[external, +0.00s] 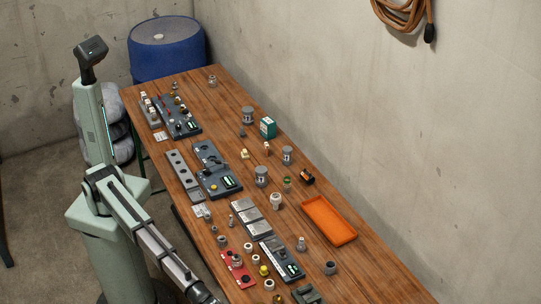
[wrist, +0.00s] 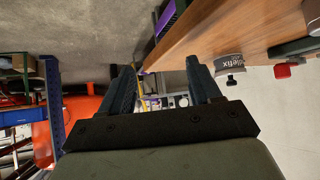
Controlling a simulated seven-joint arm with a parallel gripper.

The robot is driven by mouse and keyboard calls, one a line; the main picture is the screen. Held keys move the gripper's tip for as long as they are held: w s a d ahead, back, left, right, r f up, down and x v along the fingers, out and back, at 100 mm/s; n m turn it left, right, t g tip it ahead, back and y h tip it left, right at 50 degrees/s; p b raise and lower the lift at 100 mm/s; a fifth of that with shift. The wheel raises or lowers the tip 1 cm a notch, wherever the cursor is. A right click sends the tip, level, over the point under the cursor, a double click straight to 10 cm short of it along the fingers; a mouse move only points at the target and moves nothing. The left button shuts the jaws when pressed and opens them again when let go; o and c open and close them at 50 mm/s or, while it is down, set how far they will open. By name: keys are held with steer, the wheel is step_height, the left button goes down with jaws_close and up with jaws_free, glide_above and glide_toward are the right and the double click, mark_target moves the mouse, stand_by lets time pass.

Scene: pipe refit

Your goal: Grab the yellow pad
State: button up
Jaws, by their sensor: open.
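I cannot make out a clear yellow pad in either view. A small yellow piece (external: 263,270) stands on the wooden table near its front end in the external view; it is too small to tell whether it is the pad. My gripper (wrist: 160,88) shows in the wrist view with its two dark fingers apart and nothing held between them. It is beside the edge of a wooden tabletop (wrist: 225,28). In the external view my arm reaches down past the bottom edge, so the gripper's end is hidden there.
The table (external: 225,95) is crowded with grey fittings, panels and a red plate (external: 237,268). An orange tray (external: 328,220) lies at the right. A blue drum (external: 165,50) stands behind. The wrist view shows a labelled container (wrist: 229,64) and a red-ended item (wrist: 283,71).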

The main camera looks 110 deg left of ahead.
steer(key=a+r+g, duration=0.1)
steer(key=a, duration=0.5)
steer(key=a+r+m+g+y, duration=0.1)
steer(key=a+r, duration=0.1)
steer(key=a, duration=0.4)
steer(key=a+r+g+y, duration=0.1)
steer(key=a, duration=0.5)
steer(key=shift+w+r+m, duration=0.15)
steer(key=shift+m, duration=0.15)
steer(key=s+a+r+m+g+y, duration=0.1)
steer(key=s+a+r+g, duration=0.15)
steer(key=a, duration=0.65)
step_height(320, 180, up, 5)
steer(key=m+g, duration=0.3)
steer(key=g, duration=0.1)
glide_above(264, 267)
steer(key=f, duration=0.7)
steer(key=shift+s+d+f, duration=0.25)
steer(key=shift+s+f, duration=0.15)
steer(key=shift+w+a+f, duration=0.1)
steer(key=shift+w+f, duration=0.1)
steer(key=shift+f, duration=1.15)
steer(key=shift+w+a+f, duration=0.1)
steer(key=shift+w+f, duration=0.05)
steer(key=shift+f, duration=1.2)
steer(key=shift+c, duration=0.3)
steer(key=c, duration=1.1)
